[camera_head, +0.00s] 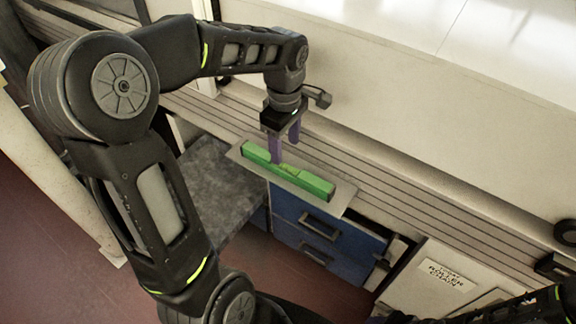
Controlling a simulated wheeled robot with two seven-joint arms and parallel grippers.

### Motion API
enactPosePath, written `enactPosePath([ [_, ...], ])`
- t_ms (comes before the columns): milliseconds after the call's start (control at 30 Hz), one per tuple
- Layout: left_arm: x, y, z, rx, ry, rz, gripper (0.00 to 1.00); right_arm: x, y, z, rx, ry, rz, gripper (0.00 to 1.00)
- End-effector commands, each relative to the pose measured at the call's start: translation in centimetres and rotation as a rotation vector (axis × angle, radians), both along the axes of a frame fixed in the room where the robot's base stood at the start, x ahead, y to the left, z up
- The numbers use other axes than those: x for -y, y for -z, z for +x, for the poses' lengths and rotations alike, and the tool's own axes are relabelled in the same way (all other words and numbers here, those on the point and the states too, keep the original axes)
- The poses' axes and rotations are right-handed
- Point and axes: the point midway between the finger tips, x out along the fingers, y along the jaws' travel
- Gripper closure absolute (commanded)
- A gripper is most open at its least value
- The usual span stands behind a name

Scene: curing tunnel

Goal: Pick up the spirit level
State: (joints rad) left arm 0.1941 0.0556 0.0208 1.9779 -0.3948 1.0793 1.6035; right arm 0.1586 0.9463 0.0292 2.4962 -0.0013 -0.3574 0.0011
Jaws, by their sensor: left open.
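The spirit level (312,183) is a bright green bar with a paler green vial near its middle. It lies slantwise on a thin grey plate (338,203) above a blue drawer unit. My left gripper (285,150) points down over the level, left of its middle, with its two purple fingers apart. The nearer finger overlaps the level in the picture and hides a small part of it. The other finger appears behind the level. I cannot tell whether either finger touches it. My right gripper is out of view.
The blue drawer unit (285,205) stands below the plate. A grey mottled surface (215,180) lies to the left. A ribbed pale wall panel (400,185) runs behind the plate. A white box labelled roller chain (445,275) stands at lower right. Red-brown floor shows below.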

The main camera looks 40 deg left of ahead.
Motion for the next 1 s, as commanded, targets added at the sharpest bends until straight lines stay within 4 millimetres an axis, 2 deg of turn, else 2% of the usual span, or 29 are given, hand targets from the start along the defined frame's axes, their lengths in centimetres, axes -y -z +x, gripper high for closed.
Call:
enactPosePath([
  [300, 0.0, 2.5, 0.0, -0.002, 0.001, 0.000, 0.45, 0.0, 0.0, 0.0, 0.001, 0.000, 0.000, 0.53],
  [667, 0.0, 2.9, 0.0, -0.001, 0.001, 0.000, 0.45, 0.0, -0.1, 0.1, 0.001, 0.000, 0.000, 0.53],
  [767, 0.0, 3.8, -0.1, -0.003, 0.000, -0.001, 0.45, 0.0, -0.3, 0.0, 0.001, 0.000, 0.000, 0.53],
  [1000, 0.1, 7.2, -0.1, -0.004, 0.000, -0.001, 0.45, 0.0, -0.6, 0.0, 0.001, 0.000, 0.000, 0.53],
])
